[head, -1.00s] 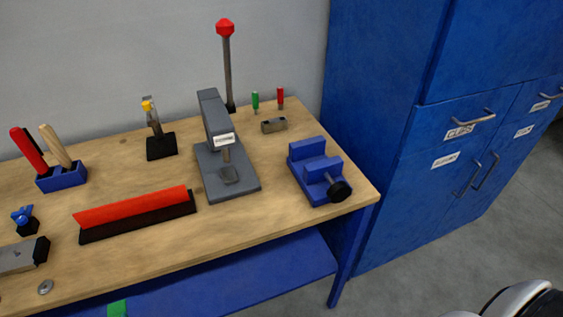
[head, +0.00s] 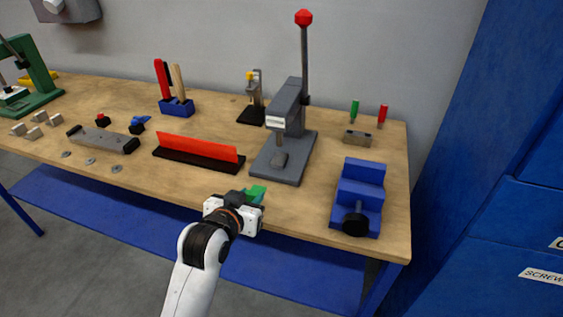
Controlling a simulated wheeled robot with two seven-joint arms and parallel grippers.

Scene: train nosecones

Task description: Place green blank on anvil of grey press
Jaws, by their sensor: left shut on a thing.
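The green blank (head: 257,191) shows at the tip of my left gripper (head: 252,198), which is shut on it. The gripper is at the front edge of the workbench, in front of the grey press and a little to its left. The grey press (head: 290,108) stands on the bench with its red-knobbed lever up. Its anvil (head: 280,160) sits on the base plate under the ram, and nothing shows resting on it. The blank is apart from the press. My right gripper is not in view.
A blue vise (head: 359,196) stands right of the press. A red-topped black strip (head: 199,151) lies left of it. A small grey block (head: 357,138) and two screwdrivers are behind the vise. A green press (head: 38,78) stands far left. The bench front between gripper and vise is clear.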

